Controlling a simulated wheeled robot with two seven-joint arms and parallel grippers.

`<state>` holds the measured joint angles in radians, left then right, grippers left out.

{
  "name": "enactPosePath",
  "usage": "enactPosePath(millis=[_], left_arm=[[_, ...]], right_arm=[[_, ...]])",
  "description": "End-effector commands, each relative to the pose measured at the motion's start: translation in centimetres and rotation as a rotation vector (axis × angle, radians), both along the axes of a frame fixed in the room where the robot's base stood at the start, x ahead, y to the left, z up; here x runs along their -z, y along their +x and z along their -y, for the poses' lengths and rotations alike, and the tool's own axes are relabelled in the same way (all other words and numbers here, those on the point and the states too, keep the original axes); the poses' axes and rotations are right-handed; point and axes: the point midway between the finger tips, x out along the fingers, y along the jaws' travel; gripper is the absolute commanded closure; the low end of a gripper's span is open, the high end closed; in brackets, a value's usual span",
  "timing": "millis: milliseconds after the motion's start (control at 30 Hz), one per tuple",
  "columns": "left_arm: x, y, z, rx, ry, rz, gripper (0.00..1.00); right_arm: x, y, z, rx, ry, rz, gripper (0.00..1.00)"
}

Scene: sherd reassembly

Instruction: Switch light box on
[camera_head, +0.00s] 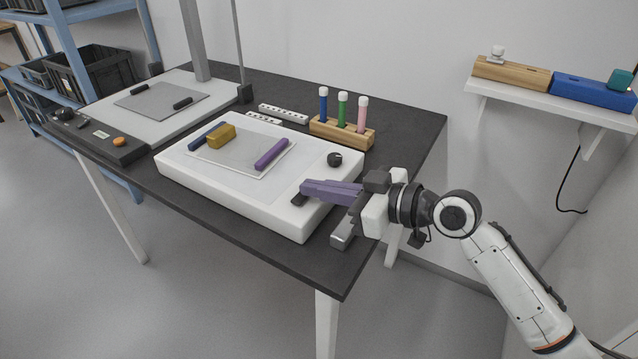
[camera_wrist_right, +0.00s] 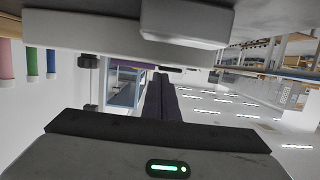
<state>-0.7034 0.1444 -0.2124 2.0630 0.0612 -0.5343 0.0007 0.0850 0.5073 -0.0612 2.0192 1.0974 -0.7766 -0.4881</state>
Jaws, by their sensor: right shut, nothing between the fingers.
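The light box (camera_head: 225,190) is a low white slab on the dark table, with a pale panel on top. A black round knob (camera_head: 334,159) sits at its right rear, and a small dark switch (camera_head: 298,199) is at its right front edge. My right gripper (camera_head: 304,187) is shut and empty, its purple fingers pointing left with the tips just above or beside the switch; contact cannot be told. The shut fingers also show in the right wrist view (camera_wrist_right: 160,85), beneath the white box side. My left gripper is not in view.
Blue, ochre and purple pieces (camera_head: 270,154) lie on the panel. A wooden rack (camera_head: 342,133) with three coloured tubes stands behind the box. A copy stand (camera_head: 155,105) and a dark control box (camera_head: 105,137) are at left. A wall shelf (camera_head: 550,103) is at right.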

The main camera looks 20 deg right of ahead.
Motion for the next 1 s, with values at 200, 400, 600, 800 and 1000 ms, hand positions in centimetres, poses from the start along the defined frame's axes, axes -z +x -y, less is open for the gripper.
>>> enactPosePath(millis=[200, 400, 600, 800, 1000], left_arm=[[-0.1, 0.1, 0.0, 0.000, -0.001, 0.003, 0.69], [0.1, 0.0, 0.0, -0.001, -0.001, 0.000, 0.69], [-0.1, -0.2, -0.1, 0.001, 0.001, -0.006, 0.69], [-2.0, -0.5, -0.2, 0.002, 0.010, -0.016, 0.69], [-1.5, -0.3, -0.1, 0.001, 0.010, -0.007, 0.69]], right_arm=[[0.1, 0.0, 0.0, 0.000, 0.007, -0.005, 1.00], [0.5, 0.0, 0.1, -0.002, 0.056, -0.044, 1.00], [0.1, 0.1, 0.1, -0.002, 0.054, -0.045, 1.00], [-3.4, 0.4, 0.3, -0.005, 0.054, -0.041, 1.00], [-4.1, -2.4, 3.0, -0.005, 0.051, -0.044, 1.00]])
